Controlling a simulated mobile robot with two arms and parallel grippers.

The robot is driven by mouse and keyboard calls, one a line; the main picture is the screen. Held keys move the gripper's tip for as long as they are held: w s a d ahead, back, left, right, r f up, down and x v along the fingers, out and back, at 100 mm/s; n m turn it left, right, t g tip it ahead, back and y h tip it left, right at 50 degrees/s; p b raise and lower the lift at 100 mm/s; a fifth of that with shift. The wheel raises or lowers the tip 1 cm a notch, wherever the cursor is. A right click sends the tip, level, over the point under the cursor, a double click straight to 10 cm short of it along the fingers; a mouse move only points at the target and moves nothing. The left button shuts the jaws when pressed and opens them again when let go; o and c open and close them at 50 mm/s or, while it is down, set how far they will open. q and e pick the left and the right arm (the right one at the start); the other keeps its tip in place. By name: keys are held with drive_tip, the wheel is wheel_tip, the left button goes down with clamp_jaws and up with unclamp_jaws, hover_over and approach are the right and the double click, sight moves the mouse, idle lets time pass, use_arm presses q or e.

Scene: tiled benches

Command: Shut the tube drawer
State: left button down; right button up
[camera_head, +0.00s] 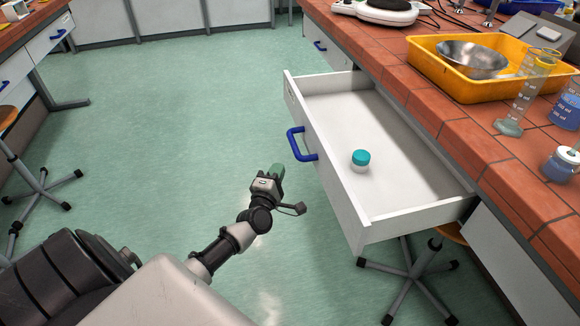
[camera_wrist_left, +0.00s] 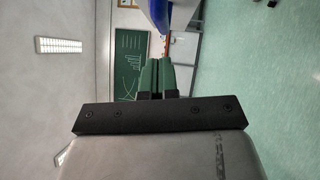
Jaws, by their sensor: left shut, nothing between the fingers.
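The white tube drawer (camera_head: 385,192) is pulled out from under the tiled bench in the head view. A blue handle (camera_head: 300,145) is on its front panel. A small white container with a teal lid (camera_head: 360,160) stands inside it. My left gripper (camera_head: 277,170) is shut and empty, in front of the drawer and a little below and left of the handle, apart from it. In the left wrist view the shut green fingers (camera_wrist_left: 157,77) show, with a blue piece (camera_wrist_left: 160,14), likely the handle, beyond them. My right gripper is not in view.
The tiled bench (camera_head: 480,152) carries a yellow tray (camera_head: 425,77) with a metal bowl (camera_head: 472,60), a measuring cylinder (camera_head: 522,95) and bottles. A stool base (camera_head: 412,272) stands below the drawer. The green floor (camera_head: 200,120) left of the drawer is clear.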

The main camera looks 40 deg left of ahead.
use_arm(q)
drive_tip(key=w, duration=0.1)
drive_tip(key=w+d, duration=0.2)
drive_tip(key=shift+w+r, duration=0.15)
drive_tip(key=shift+r, duration=0.2)
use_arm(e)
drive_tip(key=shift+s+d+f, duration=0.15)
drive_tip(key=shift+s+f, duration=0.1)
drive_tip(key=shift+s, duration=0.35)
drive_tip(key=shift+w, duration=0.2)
